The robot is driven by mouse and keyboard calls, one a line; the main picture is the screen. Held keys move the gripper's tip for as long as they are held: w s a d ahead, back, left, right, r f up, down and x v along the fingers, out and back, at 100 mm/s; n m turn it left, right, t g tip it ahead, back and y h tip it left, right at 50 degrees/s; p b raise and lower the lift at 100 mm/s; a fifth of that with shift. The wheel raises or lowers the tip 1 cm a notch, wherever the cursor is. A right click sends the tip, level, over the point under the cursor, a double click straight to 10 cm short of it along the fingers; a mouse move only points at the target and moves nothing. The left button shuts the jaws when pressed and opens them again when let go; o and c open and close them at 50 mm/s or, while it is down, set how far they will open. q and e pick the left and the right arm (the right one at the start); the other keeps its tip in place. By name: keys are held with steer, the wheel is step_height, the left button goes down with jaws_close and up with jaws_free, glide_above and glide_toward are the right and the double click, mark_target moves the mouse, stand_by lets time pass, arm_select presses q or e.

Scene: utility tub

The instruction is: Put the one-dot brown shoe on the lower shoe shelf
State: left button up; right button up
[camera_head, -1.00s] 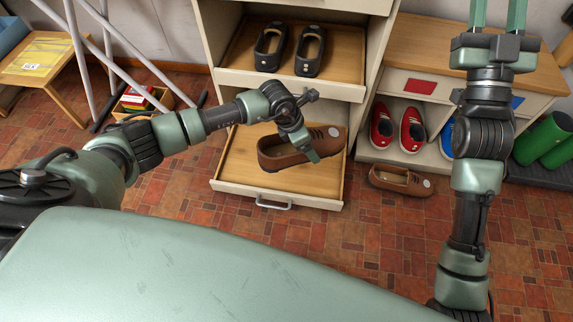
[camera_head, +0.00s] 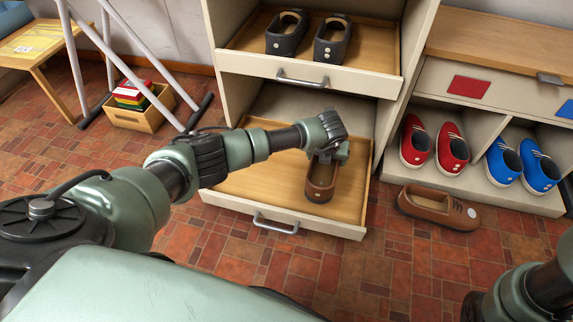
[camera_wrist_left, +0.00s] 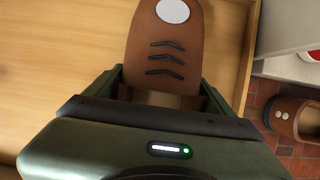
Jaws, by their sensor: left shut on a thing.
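The held brown shoe (camera_head: 320,180) is in my left gripper (camera_head: 330,152), over the wooden board of the pulled-out lower shelf (camera_head: 250,185). In the left wrist view, my left gripper (camera_wrist_left: 165,95) is shut on the shoe (camera_wrist_left: 172,35), which shows one white dot and dark stripes. I cannot tell whether the shoe touches the board. My right gripper is out of view.
The upper shelf (camera_head: 375,60) holds a pair of black shoes (camera_head: 310,38). A cabinet at right holds red shoes (camera_head: 433,143) and blue shoes (camera_head: 522,165). A wooden box (camera_head: 140,110) stands at left near metal legs. The lower shelf board has bare room left of the held shoe.

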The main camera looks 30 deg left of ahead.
arm_select(q)
steer(key=b, duration=0.6)
glide_above(278, 162)
steer(key=d, duration=0.1)
steer(key=shift+w+f, duration=0.15)
steer(key=shift+w, duration=0.05)
steer(key=shift+s+a, duration=0.15)
steer(key=shift+a, duration=0.35)
step_height(278, 162, down, 3)
steer(key=b, duration=0.4)
steer(key=shift+f, duration=0.15)
steer(key=o, duration=1.9)
